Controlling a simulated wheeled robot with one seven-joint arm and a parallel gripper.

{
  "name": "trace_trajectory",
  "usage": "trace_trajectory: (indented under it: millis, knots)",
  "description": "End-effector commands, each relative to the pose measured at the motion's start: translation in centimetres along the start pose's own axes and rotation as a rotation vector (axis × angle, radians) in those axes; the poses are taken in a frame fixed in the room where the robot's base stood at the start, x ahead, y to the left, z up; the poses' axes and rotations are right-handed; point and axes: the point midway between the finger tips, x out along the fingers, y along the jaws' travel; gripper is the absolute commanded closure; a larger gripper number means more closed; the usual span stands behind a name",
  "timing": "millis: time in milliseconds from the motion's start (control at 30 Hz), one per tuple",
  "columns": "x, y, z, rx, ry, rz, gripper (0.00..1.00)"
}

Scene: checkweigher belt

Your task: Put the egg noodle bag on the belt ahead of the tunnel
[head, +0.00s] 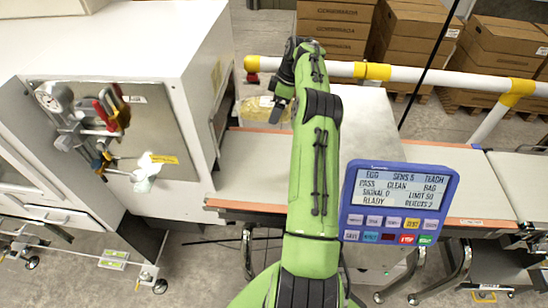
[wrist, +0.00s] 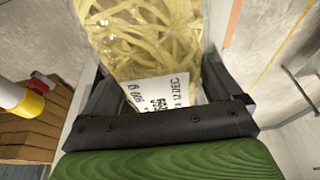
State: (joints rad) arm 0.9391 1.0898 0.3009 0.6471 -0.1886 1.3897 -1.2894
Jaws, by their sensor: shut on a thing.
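The egg noodle bag (wrist: 145,45) is clear, with pale yellow noodles and a white printed label, and fills the upper middle of the wrist view. My gripper (wrist: 165,88) is shut on it, with a dark jaw on each side. In the head view the bag (head: 254,109) shows beside my gripper (head: 276,108), near the far side of the belt; its height over the belt is unclear. The tunnel (head: 368,125) is a pale grey housing, partly hidden by my arm.
A blue control panel (head: 400,202) stands in front of the tunnel. A white cabinet (head: 140,50) with hanging tools borders the belt on the left. A white and yellow rail (head: 425,78) and stacked cartons (head: 415,35) stand behind. Belt continues at right (head: 470,180).

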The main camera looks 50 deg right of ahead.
Motion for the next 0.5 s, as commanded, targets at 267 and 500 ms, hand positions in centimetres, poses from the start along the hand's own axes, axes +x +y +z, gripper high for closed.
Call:
trace_trajectory:
  millis: [267,500]
  knots:
    - [3.5,0.0,1.1,0.000,0.000,0.002,0.68]
    - [7.5,0.0,2.3,-0.001,0.000,0.000,0.68]
